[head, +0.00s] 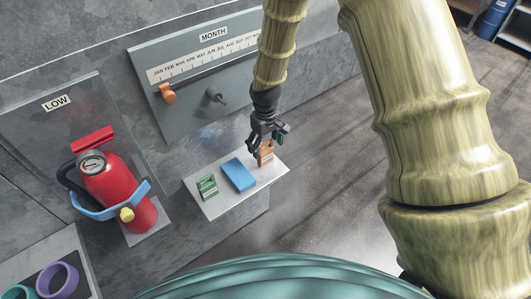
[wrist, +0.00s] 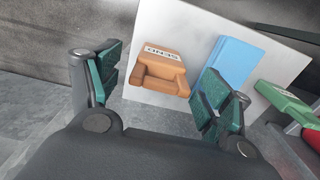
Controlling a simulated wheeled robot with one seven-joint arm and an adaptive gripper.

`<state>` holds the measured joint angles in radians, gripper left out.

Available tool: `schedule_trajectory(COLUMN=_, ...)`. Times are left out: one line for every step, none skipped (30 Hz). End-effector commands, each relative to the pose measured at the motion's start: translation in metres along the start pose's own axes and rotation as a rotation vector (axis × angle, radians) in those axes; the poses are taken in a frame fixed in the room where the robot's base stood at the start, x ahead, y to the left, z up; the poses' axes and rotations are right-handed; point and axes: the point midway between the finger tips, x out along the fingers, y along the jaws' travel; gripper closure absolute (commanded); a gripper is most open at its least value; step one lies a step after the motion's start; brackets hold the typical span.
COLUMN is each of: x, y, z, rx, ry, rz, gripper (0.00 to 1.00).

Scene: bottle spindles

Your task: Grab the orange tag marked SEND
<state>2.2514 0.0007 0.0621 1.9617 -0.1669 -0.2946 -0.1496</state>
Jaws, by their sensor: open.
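The orange tag (head: 267,149) is at the right end of a small pale shelf (head: 229,203). In the wrist view the tag appears between the two green-padded fingers, with gaps on both sides. The head view has the tag partly hidden by the fingers.
A blue block (head: 239,174) lies just left of the tag, with a green tag (head: 207,186) beyond it. A red fire extinguisher (head: 108,185) stands farther left. Behind is the MONTH board (head: 190,118) with an orange slider (head: 167,93) and a peg (head: 214,96).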

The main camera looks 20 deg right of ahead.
Motion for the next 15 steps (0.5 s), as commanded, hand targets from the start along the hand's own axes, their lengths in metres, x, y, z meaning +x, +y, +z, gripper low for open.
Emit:
schedule_trajectory(x=0.005, y=0.0, z=0.0, rx=0.0, ry=-0.002, rz=0.0, gripper=0.21)
schedule_trajectory(x=0.007, y=0.0, z=0.0, rx=0.0, ry=-0.002, rz=0.0, gripper=0.21)
schedule_trajectory(x=0.011, y=0.0, z=0.0, rx=0.0, ry=-0.001, rz=0.0, gripper=0.21)
schedule_trajectory(x=0.013, y=0.0, z=0.0, rx=0.0, ry=-0.001, rz=0.0, gripper=0.21)
schedule_trajectory(x=0.015, y=0.0, z=0.0, rx=0.0, ry=-0.001, rz=0.0, gripper=0.21)
schedule_trajectory(x=0.017, y=0.0, z=0.0, rx=0.0, ry=0.0, rz=0.0, gripper=0.21)
schedule_trajectory(x=0.018, y=0.0, z=0.0, rx=0.0, ry=0.0, rz=0.0, gripper=0.21)
schedule_trajectory(x=0.018, y=0.0, z=0.0, rx=0.0, ry=0.0, rz=0.0, gripper=0.21)
schedule_trajectory(x=0.019, y=0.0, z=0.0, rx=0.0, ry=0.0, rz=0.0, gripper=0.21)
schedule_trajectory(x=0.019, y=0.0, z=0.0, rx=0.0, ry=0.0, rz=0.0, gripper=0.21)
schedule_trajectory(x=0.02, y=0.0, z=0.0, rx=0.0, ry=0.0, rz=0.0, gripper=0.21)
schedule_trajectory(x=0.02, y=0.0, z=0.0, rx=0.0, ry=0.0, rz=0.001, gripper=0.21)
schedule_trajectory(x=0.02, y=0.0, z=0.0, rx=0.0, ry=0.0, rz=0.001, gripper=0.21)
schedule_trajectory(x=0.02, y=0.0, z=0.0, rx=0.0, ry=0.0, rz=0.001, gripper=0.21)
schedule_trajectory(x=0.02, y=0.0, z=0.0, rx=0.0, ry=0.0, rz=0.0, gripper=0.21)
